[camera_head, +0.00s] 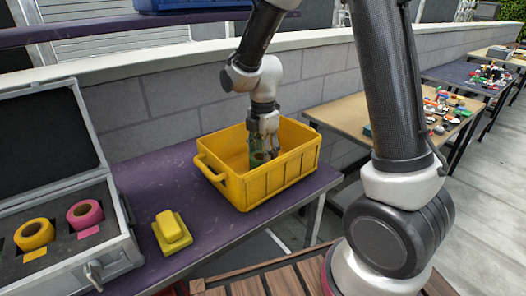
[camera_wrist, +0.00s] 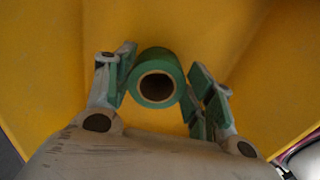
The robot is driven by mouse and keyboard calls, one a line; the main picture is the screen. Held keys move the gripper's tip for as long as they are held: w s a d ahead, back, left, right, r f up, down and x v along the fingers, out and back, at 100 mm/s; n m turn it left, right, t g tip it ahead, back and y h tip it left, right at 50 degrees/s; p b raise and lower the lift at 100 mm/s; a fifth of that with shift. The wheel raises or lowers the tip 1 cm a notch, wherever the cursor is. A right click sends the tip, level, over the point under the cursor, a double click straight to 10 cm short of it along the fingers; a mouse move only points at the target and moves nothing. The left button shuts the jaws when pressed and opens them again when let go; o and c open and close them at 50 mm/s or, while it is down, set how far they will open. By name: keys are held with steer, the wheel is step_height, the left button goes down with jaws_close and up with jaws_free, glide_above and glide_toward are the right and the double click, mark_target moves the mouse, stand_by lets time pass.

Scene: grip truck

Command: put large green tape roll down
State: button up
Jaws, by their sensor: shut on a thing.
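The large green tape roll (camera_wrist: 158,63) is between the fingers of my gripper (camera_wrist: 163,78) in the wrist view, its round hole facing the camera. My gripper is shut on it. In the head view, my gripper (camera_head: 264,136) points down inside the yellow crate (camera_head: 270,185), with the green roll (camera_head: 260,157) low between its fingers. The crate's front wall hides the floor there, so I cannot tell whether the roll touches the bottom. Yellow crate surfaces fill the background of the wrist view (camera_wrist: 50,60).
The crate stands on a purple table (camera_head: 175,180) beside a grey wall. An open case (camera_head: 75,240) holds a yellow roll (camera_head: 34,233) and a pink roll (camera_head: 85,214). A yellow object (camera_head: 171,232) lies between case and crate. Cluttered tables (camera_head: 370,125) stand at the right.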

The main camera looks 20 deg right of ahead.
steer(key=o, duration=1.1)
step_height(320, 180, up, 12)
steer(key=s+d+r+m+t, duration=0.1)
steer(key=s+d+r+m, duration=0.3)
steer(key=d+m, duration=0.1)
steer(key=shift+s+d+r+m+t, duration=0.6)
steer(key=shift+s+d+m, duration=0.95)
steer(key=shift+s+m, duration=1.35)
steer(key=shift+s+d+r+m+t, duration=0.5)
steer(key=shift+s+d+m, duration=1.1)
steer(key=shift+s+m, duration=1.35)
steer(key=shift+s+d+r+m+t, duration=0.6)
steer(key=shift+s+d+m, duration=0.95)
steer(key=shift+s+m, duration=1.35)
steer(key=shift+s, duration=0.15)
